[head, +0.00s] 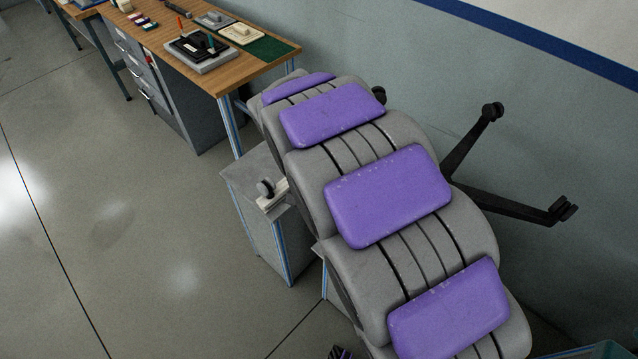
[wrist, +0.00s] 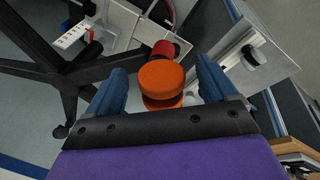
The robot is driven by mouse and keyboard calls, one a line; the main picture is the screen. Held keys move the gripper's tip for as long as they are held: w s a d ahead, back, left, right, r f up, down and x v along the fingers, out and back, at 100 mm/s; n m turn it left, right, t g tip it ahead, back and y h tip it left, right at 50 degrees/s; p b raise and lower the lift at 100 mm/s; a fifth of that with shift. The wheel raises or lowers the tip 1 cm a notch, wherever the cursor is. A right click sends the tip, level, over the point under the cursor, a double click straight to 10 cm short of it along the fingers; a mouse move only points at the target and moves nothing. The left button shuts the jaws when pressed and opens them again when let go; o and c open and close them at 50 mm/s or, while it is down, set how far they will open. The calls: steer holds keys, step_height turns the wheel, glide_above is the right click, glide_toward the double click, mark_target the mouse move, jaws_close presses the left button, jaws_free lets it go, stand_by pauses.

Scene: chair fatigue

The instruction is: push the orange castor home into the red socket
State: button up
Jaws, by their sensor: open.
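The orange castor (wrist: 162,76) shows in the wrist view as two stacked discs between the blue fingers of my gripper (wrist: 160,66). My gripper is open, with a narrow gap visible on each side of the castor. The red socket (wrist: 166,48) is just beyond the castor, partly hidden by it. I cannot tell whether the castor touches or enters it. In the head view my grey arm with purple pads hides the castor, the socket and my gripper.
Black chair-base legs (wrist: 68,78) spread at the left of the wrist view; two also show in the head view (head: 512,203). A pale plate with a black knob (wrist: 250,56) stands at right. A wooden workbench (head: 160,58) holds tools. Floor at left (head: 120,240) is clear.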

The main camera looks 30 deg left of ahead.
steer(key=p+v, duration=0.2)
steer(key=v, duration=1.4)
steer(key=shift+a+r, duration=0.15)
steer(key=shift+r, duration=0.15)
steer(key=s+d+m+g, duration=0.2)
steer(key=d+m, duration=0.1)
steer(key=d, duration=2.4)
steer(key=s+d+f+g+y, duration=0.1)
steer(key=s+d+f, duration=0.1)
steer(key=s+d, duration=0.4)
steer(key=s+d+f+m+g, duration=0.1)
steer(key=s+d+f, duration=0.2)
steer(key=s+d, duration=0.3)
steer(key=s, duration=0.5)
steer(key=shift+s+m+y, duration=0.3)
steer(key=shift+y, duration=0.1)
steer(key=shift+a, duration=0.1)
